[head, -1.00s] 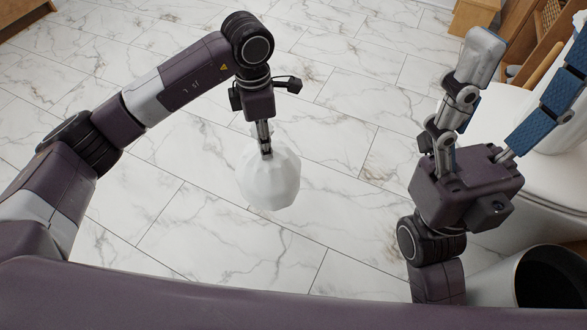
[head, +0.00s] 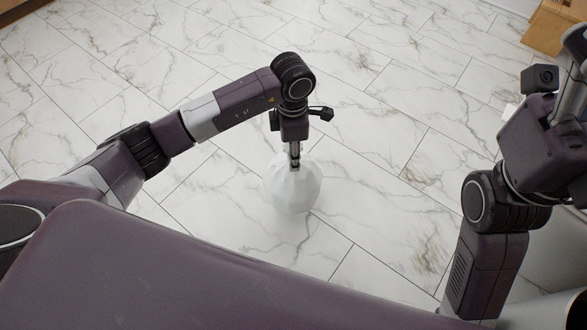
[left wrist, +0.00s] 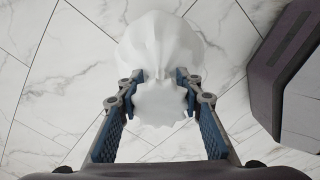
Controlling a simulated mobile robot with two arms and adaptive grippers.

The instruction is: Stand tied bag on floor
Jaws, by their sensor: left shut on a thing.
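The white tied bag (head: 293,190) hangs upright below my left gripper (head: 294,160), over the marble-look floor. My left gripper is shut on the bag's gathered neck. In the left wrist view the bag (left wrist: 162,40) bulges out beyond the fingers, and its crumpled top (left wrist: 160,103) sticks out between the fingertips of the left gripper (left wrist: 161,78). I cannot tell whether the bag's bottom touches the floor. My right gripper (head: 574,95) is at the right edge of the head view with its fingers mostly cut off.
The pale tiled floor (head: 400,110) is clear around the bag and beyond it. A wooden piece of furniture (head: 555,28) stands at the top right corner. The rim of a bin (head: 550,308) shows at the bottom right, partly cut off.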

